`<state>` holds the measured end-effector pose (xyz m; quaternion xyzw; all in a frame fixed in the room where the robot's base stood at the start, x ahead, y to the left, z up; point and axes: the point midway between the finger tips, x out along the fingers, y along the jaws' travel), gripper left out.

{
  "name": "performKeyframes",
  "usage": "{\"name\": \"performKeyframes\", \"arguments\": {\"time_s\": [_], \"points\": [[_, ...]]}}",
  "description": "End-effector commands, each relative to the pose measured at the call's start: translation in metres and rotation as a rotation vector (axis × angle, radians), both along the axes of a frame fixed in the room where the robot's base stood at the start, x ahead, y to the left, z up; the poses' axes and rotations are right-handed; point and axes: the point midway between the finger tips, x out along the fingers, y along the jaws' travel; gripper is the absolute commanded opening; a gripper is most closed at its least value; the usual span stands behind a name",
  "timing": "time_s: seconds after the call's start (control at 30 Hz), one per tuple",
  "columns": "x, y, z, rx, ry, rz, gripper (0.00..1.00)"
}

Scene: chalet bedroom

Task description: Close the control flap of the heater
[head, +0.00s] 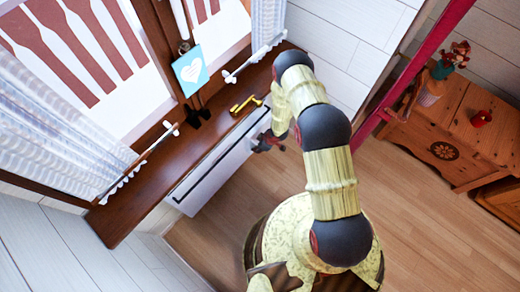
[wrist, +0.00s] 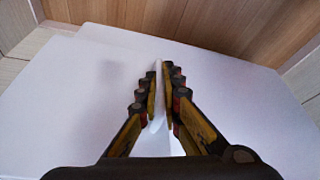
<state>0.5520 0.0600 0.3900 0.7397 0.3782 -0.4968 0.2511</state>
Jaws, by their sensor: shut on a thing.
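The heater (head: 212,170) is a long white box under the dark wooden window sill in the head view. In the wrist view its smooth white surface (wrist: 75,90) fills much of the picture. My gripper (wrist: 163,70) has its fingers close together on a thin white plate, seen nearly edge-on, which looks like the control flap (wrist: 158,122). The flap stands out from the surface around it; its hinge and exact angle are hidden. In the head view my gripper (head: 268,142) is at the heater's right end, partly covered by my arm, and the flap cannot be made out there.
The dark window sill (head: 165,172) overhangs the heater. A brass-coloured object (head: 246,105) and a blue card with a heart (head: 190,71) are on or above it. A wooden cabinet (head: 450,135) with a figurine stands at right. The wooden floor (head: 215,228) before the heater is clear.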

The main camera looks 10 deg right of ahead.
Motion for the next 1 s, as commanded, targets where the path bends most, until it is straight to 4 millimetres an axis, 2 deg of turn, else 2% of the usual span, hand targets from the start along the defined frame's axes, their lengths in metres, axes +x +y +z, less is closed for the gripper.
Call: {"name": "performKeyframes", "arguments": {"time_s": [0.1,0.13,0.47,0.8,1.0], "points": [[0.003,0.001,0.001,0.002,-0.006,0.002,0.0],[0.003,0.001,0.001,0.002,-0.006,0.002,0.07],[0.002,0.001,0.001,0.002,-0.004,0.001,0.25],[0.001,0.0,0.003,0.001,-0.003,0.001,0.25],[-0.003,-0.008,0.023,0.002,-0.005,-0.001,0.25]]}}
